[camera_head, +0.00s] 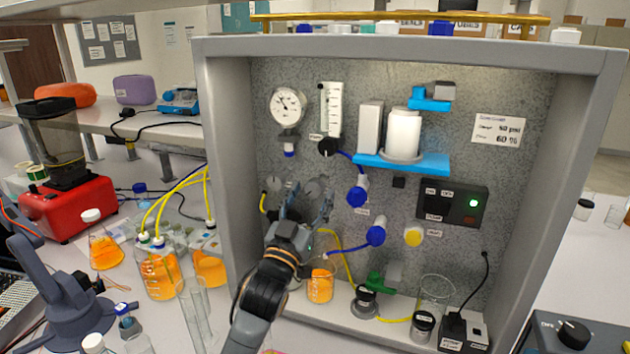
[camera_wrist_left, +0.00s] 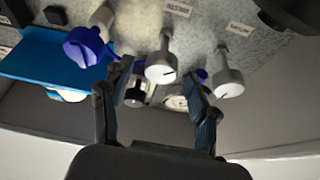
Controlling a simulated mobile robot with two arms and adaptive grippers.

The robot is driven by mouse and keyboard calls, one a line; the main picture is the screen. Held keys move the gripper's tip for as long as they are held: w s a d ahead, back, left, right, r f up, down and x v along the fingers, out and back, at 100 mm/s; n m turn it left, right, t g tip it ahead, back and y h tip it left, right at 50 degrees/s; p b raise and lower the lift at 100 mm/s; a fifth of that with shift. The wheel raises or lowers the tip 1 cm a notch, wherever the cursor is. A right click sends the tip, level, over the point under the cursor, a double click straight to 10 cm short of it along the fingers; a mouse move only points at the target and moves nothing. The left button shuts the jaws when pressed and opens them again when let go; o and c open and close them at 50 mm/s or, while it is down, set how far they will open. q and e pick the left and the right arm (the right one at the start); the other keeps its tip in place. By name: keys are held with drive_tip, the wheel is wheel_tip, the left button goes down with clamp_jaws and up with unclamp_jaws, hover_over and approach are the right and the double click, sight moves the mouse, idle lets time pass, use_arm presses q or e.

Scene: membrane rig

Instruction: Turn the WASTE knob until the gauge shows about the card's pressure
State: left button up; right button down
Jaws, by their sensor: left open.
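The round white gauge (camera_head: 287,103) is at the upper left of the panel; its needle is too small to read. The card (camera_head: 498,130) at the upper right shows small print, with what looks like 60 % on its lower line. Two grey knobs sit below the gauge, a left one (camera_head: 275,183) and a right one (camera_head: 313,188). I cannot read which is labelled WASTE. My left gripper (camera_head: 305,197) is open in front of the right knob. In the left wrist view, this knob (camera_wrist_left: 160,70) shows between the spread fingers (camera_wrist_left: 157,78), and the other knob (camera_wrist_left: 228,83) lies outside them.
A blue valve handle (camera_head: 356,196) is close right of the gripper, below a blue shelf (camera_head: 425,163) bearing white containers. A beaker of orange liquid (camera_head: 320,285) stands below the gripper. The cabinet's grey left wall (camera_head: 228,180) stands left of the knobs.

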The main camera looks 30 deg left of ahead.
use_arm(q)
drive_tip(key=shift+w+a+r, duration=0.2)
drive_tip(key=shift+w+r, duration=0.15)
drive_tip(key=shift+w, duration=0.2)
drive_tip(key=shift+w+a+r, duration=0.1)
drive_tip(key=shift+w, duration=0.45)
drive_tip(key=shift+c, duration=0.9)
drive_tip(key=c, duration=1)
use_arm(e)
drive_tip(key=shift+s+a+r, duration=0.2)
drive_tip(key=shift+a+r, duration=0.2)
drive_tip(key=shift+r, duration=0.1)
